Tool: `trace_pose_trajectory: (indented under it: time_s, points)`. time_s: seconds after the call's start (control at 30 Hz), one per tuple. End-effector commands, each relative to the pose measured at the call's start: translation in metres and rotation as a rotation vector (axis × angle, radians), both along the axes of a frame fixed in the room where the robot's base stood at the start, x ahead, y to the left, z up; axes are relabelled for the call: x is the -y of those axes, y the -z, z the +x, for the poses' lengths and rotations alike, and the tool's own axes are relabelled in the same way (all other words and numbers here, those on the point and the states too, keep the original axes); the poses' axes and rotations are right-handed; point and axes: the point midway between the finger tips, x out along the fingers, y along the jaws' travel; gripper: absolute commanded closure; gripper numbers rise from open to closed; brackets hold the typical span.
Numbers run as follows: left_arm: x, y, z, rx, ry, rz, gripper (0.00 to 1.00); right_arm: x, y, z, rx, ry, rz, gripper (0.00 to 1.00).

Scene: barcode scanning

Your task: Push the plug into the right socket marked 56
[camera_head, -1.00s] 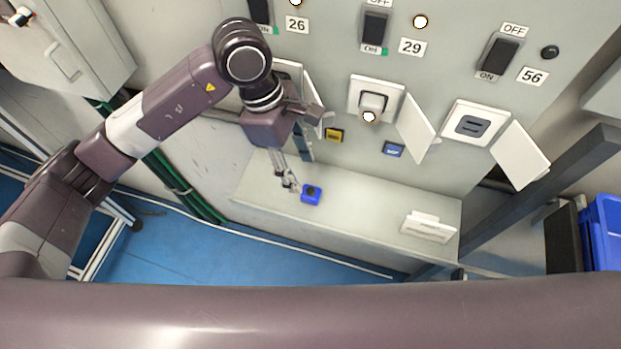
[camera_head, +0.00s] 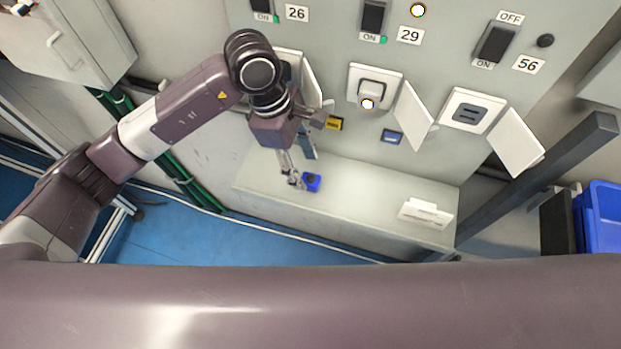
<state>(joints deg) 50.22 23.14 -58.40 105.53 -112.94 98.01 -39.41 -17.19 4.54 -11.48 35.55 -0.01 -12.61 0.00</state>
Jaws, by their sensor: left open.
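The right socket (camera_head: 472,110) under the label 56 (camera_head: 528,64) is a white frame with a dark grey face and two slots; its cover (camera_head: 515,143) hangs open to the right. A small blue block (camera_head: 313,183) with a dark round top, possibly the plug, lies on the grey ledge (camera_head: 365,190). My left gripper (camera_head: 299,183) points down beside the block's left side, open; whether it touches is too small to tell. A white plug-like piece (camera_head: 371,89) sits in the middle socket under the label 29 (camera_head: 410,35). My right gripper is not in view.
A white holder (camera_head: 425,214) stands at the ledge's right end. The open middle cover (camera_head: 412,115) juts out between the sockets. A dark beam (camera_head: 540,178) and blue bins (camera_head: 602,220) are at the right. The ledge's middle is clear.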

Motion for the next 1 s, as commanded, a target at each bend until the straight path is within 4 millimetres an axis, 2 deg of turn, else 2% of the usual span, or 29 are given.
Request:
trace_pose_trajectory:
  time_s: [0.2, 0.3, 0.67, 1.0]
  points:
    - [0.009, 0.032, -0.004, -0.006, -0.001, 0.0, 0.54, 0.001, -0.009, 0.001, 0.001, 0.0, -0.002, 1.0]
    - [0.011, 0.04, -0.005, -0.002, 0.001, 0.001, 0.54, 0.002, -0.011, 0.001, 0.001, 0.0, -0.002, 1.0]
    - [0.011, 0.043, -0.004, -0.001, 0.0, 0.0, 0.54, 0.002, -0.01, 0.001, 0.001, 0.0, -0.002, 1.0]
    - [0.011, 0.042, -0.004, -0.001, 0.0, 0.0, 0.9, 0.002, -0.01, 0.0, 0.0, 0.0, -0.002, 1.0]
